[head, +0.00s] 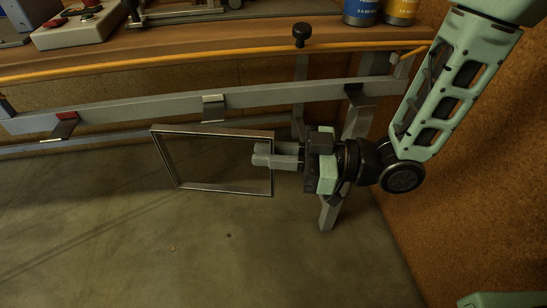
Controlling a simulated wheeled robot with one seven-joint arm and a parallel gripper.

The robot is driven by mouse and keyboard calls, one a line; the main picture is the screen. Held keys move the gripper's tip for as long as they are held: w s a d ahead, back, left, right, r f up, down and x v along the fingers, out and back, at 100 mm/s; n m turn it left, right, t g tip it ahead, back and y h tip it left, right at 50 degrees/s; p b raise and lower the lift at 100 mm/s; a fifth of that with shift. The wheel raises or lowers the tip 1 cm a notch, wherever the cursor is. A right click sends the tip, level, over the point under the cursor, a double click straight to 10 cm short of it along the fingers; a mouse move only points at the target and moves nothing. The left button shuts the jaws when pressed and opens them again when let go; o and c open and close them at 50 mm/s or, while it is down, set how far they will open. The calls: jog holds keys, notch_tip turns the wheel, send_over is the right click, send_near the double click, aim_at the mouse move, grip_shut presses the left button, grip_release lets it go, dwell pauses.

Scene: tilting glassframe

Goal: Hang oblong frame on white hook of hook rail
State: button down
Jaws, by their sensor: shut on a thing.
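The oblong frame (217,192) is a thin grey-brown rectangular border with an open-looking middle. It hangs in the air, slightly tilted, with its left side lower in the picture than its top edge. My gripper (262,155) comes from the right and is shut on the frame's right side. The hook rail (140,108) is a long grey bar running across below the bench. Its white hook (212,102) has a pale patch and a grey lip, just above the frame's top edge in the picture. Whether they touch in depth cannot be told.
A red-marked hook (65,120) sits on the rail at left. Another hook (358,97) is at right, near a grey support leg (330,205). The wooden bench edge (190,58) with a yellow cable (150,62) runs above. The floor (120,250) below is clear.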

jog(key=w+a+f, duration=0.1)
jog(key=w, duration=0.6)
jog(key=shift+a, duration=0.3)
dwell(0.4)
jog(key=shift+f, duration=0.15)
dwell(0.5)
jog(key=c, duration=1.3)
grip_release()
jog(key=shift+c, duration=0.2)
jog(key=d, duration=0.8)
jog(key=shift+s, duration=0.15)
